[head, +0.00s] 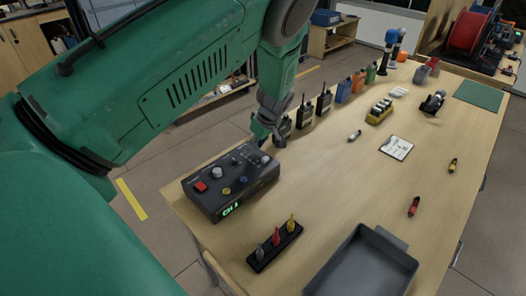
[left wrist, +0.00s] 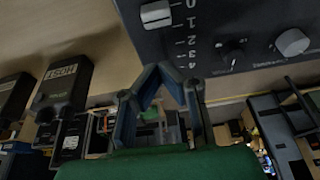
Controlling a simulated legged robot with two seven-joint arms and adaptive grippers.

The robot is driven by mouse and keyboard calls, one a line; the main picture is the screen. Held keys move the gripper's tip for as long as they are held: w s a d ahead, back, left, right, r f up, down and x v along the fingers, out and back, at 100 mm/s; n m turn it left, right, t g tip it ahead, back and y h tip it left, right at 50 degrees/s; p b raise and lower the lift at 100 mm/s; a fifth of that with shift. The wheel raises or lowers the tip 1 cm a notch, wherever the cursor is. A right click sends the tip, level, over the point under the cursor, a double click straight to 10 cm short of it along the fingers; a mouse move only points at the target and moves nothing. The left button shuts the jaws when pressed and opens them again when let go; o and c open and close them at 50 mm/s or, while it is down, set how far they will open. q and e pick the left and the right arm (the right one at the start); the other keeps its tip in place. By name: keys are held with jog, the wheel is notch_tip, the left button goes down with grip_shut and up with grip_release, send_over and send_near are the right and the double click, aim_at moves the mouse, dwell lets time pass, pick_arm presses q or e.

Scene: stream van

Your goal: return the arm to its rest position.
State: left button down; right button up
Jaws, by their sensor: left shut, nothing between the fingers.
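My green left arm (head: 190,85) reaches in from the left across the head view. Its left gripper (head: 277,138) points down by the back right corner of the dark control box (head: 225,197), near the row of radios. Whether it touches the box is unclear. In the left wrist view the two fingers (left wrist: 158,72) come together at their tips, shut and empty, just below the box's panel (left wrist: 205,20) with its numbered slider scale. My right gripper is not in view.
Handheld radios (head: 304,112) stand close beside the gripper; one labelled HOST (left wrist: 66,82) shows in the left wrist view. A grey tray (head: 365,268), a rack of coloured plugs (head: 275,246) and a white card (head: 397,147) are on the wooden table (head: 330,195). The table's middle is mostly clear.

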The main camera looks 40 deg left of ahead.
pick_arm(q)
jog(key=s+v, duration=0.1)
jog(key=v, duration=0.6)
jog(key=shift+a+r, duration=0.25)
jog(key=shift+r, duration=0.2)
